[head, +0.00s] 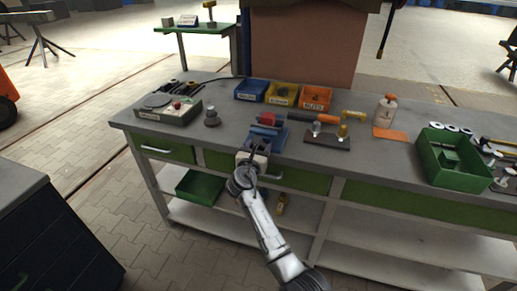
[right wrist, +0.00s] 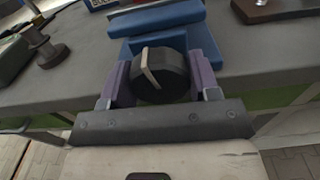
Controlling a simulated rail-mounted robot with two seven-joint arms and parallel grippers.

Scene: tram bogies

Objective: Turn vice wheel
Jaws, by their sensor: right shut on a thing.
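A blue vice (head: 267,134) stands at the front edge of the grey workbench (head: 222,128). A red piece (head: 267,118) shows at its top in the head view. In the right wrist view the blue vice body (right wrist: 166,22) lies straight ahead. Its dark round wheel (right wrist: 160,74) with a pale bar across its face points toward me. My right gripper (head: 251,160) is at the front of the vice, with purple fingers on both sides of the wheel, shut on it. The arm hides the wheel in the head view. My left gripper is not in view.
Blue, yellow and orange bins (head: 283,94) stand behind the vice. A brown block with knobs (head: 326,138) lies right of it, and a grey knobbed piece (head: 211,117) left. A green crate (head: 453,160) stands far right. A dark cabinet (head: 50,230) is at lower left.

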